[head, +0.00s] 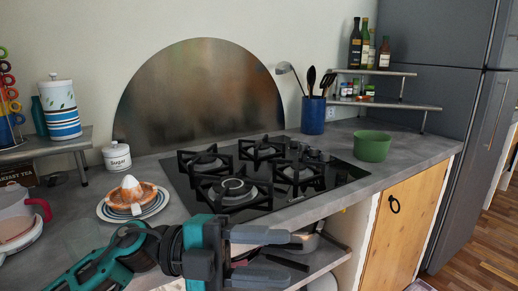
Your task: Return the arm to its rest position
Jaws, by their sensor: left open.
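My left arm (100,268) reaches in from the lower left, teal and black. My left gripper (288,259) is at the bottom centre, in front of the counter's front edge. Its two grey fingers point right and are spread apart, one above the other. I see nothing held between them. The gripper covers part of an open space below the counter, where a metal pan (308,243) partly shows.
A grey counter (405,150) holds a black gas hob (262,175), a green pot (372,146), a blue utensil holder (313,115) and an orange juicer (132,196) on plates. A wooden cabinet door (405,225) and a dark fridge (432,110) stand right. A pink-handled jug (17,216) is near my arm.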

